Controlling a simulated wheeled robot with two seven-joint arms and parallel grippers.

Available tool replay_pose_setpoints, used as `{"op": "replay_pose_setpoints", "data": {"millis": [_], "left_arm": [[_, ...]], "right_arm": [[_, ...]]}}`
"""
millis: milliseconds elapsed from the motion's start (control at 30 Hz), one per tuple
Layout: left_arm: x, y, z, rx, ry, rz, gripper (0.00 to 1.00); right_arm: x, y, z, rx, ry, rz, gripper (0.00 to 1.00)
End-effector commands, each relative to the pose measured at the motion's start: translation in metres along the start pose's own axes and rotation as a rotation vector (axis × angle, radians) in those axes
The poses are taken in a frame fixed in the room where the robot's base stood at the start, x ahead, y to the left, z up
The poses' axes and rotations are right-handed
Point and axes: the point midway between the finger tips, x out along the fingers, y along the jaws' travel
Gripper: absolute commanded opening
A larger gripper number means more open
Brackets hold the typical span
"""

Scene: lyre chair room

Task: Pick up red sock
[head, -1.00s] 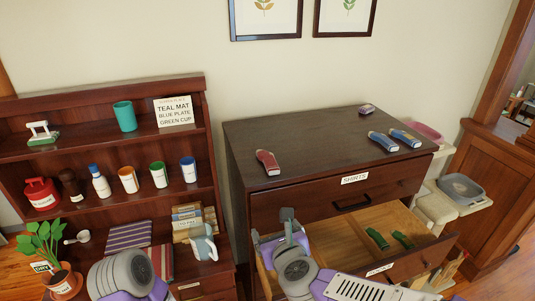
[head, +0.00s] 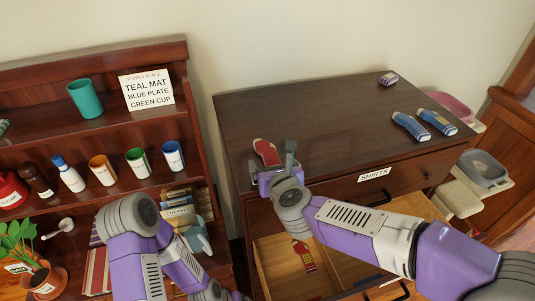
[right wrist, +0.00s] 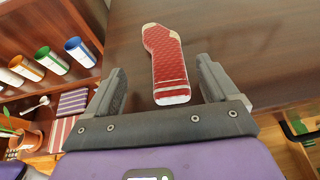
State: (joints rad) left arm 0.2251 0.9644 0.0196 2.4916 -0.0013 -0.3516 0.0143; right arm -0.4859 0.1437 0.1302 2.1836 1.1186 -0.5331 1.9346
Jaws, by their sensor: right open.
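A red sock (head: 266,152) with a white cuff lies flat on the dark dresser top near its front left edge. In the right wrist view the red sock (right wrist: 167,62) lies lengthwise, its cuff end toward me between my fingers. My right gripper (head: 272,163) is open at the front edge of the dresser, one finger on each side of the cuff end, with gaps on both sides. Another red sock (head: 304,256) lies in the open drawer below. My left arm shows in the head view, but its gripper does not.
Two blue socks (head: 410,126) (head: 437,121) and a small purple item (head: 388,79) lie farther right on the dresser top (head: 320,115). The open drawer (head: 275,265) sits under my right arm. A shelf unit with cups and bottles stands at left.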

Motion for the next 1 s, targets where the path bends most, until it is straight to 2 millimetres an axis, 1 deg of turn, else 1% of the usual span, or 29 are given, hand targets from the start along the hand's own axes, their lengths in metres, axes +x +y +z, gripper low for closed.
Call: {"op": "replay_pose_setpoints", "data": {"millis": [100, 233, 367, 567, 900, 933, 1000], "left_arm": [[-0.007, 0.003, 0.000, 0.000, 0.001, 0.000, 0.87], [-0.006, 0.003, 0.000, 0.000, 0.001, 0.000, 0.87], [-0.007, 0.003, 0.000, 0.000, 0.001, 0.000, 0.87], [-0.006, 0.003, 0.000, 0.000, 0.001, 0.000, 0.87], [-0.006, 0.003, 0.000, 0.000, 0.001, 0.000, 0.87], [-0.006, 0.003, 0.000, 0.000, 0.001, 0.000, 0.87], [-0.006, 0.003, 0.000, 0.000, 0.001, 0.000, 0.87]], "right_arm": [[0.018, -0.002, 0.006, -0.001, 0.004, -0.001, 0.87], [0.034, -0.003, 0.005, 0.000, 0.002, -0.001, 0.87], [0.040, -0.003, 0.005, 0.000, 0.001, -0.001, 0.87], [0.040, -0.003, 0.005, 0.000, 0.000, 0.000, 0.87], [0.040, -0.002, 0.005, 0.000, 0.000, 0.000, 0.35], [0.040, -0.002, 0.005, 0.000, 0.000, 0.000, 0.32], [0.040, -0.002, 0.005, 0.000, 0.000, 0.000, 0.32]]}}
